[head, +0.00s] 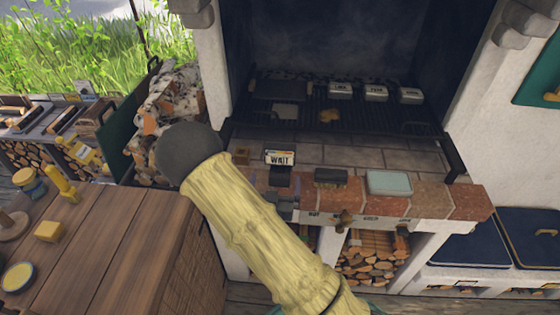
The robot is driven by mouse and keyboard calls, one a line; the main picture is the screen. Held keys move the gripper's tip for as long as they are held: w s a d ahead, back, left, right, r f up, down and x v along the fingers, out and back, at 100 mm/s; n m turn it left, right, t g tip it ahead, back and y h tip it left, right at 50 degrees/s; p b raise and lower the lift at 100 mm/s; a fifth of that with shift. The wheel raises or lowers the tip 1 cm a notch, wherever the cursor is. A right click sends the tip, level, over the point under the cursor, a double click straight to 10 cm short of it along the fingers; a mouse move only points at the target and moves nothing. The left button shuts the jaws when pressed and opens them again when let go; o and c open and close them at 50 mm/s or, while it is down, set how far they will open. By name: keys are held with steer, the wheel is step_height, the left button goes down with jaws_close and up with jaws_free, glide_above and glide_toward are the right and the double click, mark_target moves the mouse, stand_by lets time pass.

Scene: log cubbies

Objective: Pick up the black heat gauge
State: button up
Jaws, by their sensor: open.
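A small upright plate reading "WAIT" (279,157) stands near the front of the brick ledge, with a small black piece (281,176) just below it. This looks like the black heat gauge, but I cannot tell whether plate and black piece are one object. My gripper (283,194), partly hidden by my pale arm, is open just in front of the black piece. Its fingers point towards the piece, one on each side. I cannot tell whether they touch it. Nothing shows as held.
A dark block (331,178) and a pale green box (390,183) sit to the right on the ledge. A small brown block (242,156) is to the left. The grill (345,120) with labelled tins lies behind. A wooden table (120,225) stands at left.

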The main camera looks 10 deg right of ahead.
mark_target(280, 150)
steer(key=b+x, duration=0.2)
steer(key=x, duration=0.8)
steer(key=shift+w+d+r, duration=0.1)
steer(key=shift+w+d, duration=0.1)
steer(key=shift+w, duration=0.25)
steer(key=shift+w, duration=0.25)
steer(key=p+x, duration=0.3)
steer(key=x, duration=0.1)
steer(key=shift+w, duration=0.1)
steer(key=shift+w+d, duration=0.15)
steer(key=shift+w, duration=0.1)
